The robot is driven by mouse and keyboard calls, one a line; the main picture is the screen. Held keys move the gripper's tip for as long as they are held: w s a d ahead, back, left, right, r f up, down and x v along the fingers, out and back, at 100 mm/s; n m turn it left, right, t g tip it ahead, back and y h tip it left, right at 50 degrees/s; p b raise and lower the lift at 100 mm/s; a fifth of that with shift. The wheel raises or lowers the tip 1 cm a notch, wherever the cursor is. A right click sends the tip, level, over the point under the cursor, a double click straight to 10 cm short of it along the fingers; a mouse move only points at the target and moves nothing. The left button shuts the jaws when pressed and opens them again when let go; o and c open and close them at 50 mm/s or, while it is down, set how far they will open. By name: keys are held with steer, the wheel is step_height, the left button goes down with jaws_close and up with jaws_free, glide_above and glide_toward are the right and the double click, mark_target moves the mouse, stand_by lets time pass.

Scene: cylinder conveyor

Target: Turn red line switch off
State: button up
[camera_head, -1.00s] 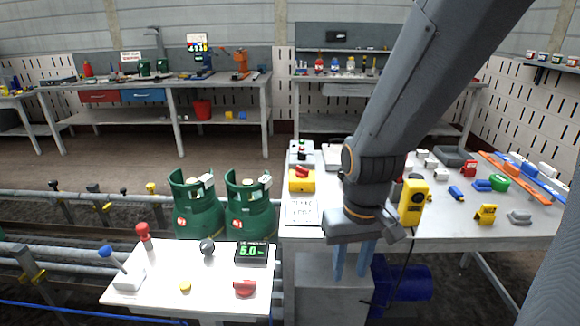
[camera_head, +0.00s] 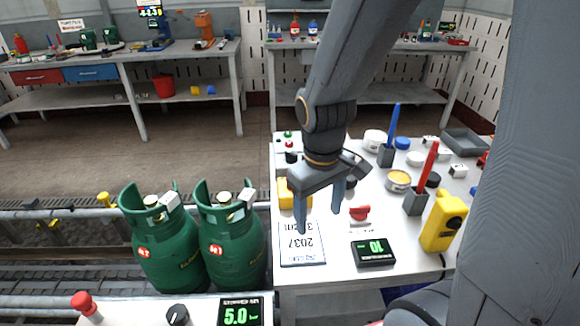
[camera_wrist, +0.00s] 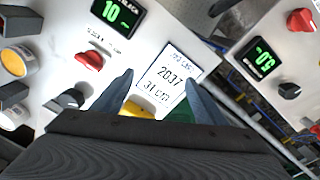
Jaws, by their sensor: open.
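Two tall switch-like levers stand on the right table, a red lever (camera_head: 429,164) and a blue lever (camera_head: 391,121), each in a grey base; which red control is the line switch I cannot tell. A red rotary knob (camera_head: 360,212) sits above a display reading 10 (camera_head: 374,251); the same red knob (camera_wrist: 90,60) shows in the wrist view. My gripper (camera_head: 320,217) is open and empty, pointing down near the white card (camera_head: 302,252), left of the red knob. The wrist view shows its fingers apart (camera_wrist: 161,90).
A yellow box (camera_head: 286,194) is beside my gripper, partly hidden. Green gas cylinders (camera_head: 232,240) stand left of the table. The left panel's display reads 5.0 (camera_head: 238,315).

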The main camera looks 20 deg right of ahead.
steer(key=w+a+r+n+t+h+p, duration=0.1)
steer(key=w+n+h+p, duration=0.1)
steer(key=w+n, duration=0.8)
steer(key=w+a+r+n+t+h+p, duration=0.1)
steer(key=w+a+r+n+p, duration=0.15)
steer(key=w+n, duration=0.65)
steer(key=shift+s+d+f+n+p, duration=0.15)
steer(key=shift+d+f+n, duration=0.3)
steer(key=shift+f, duration=0.75)
steer(key=shift+d+f+n+p, duration=0.1)
steer(key=shift+d+f+n, duration=0.35)
steer(key=shift+f, duration=0.8)
steer(key=shift+s+d+f+n+p, duration=0.15)
steer(key=shift+d+f, duration=0.45)
steer(key=shift+f, duration=0.6)
steer(key=c, duration=1.1)
steer(key=shift+o, duration=0.2)
steer(key=shift+w, duration=0.1)
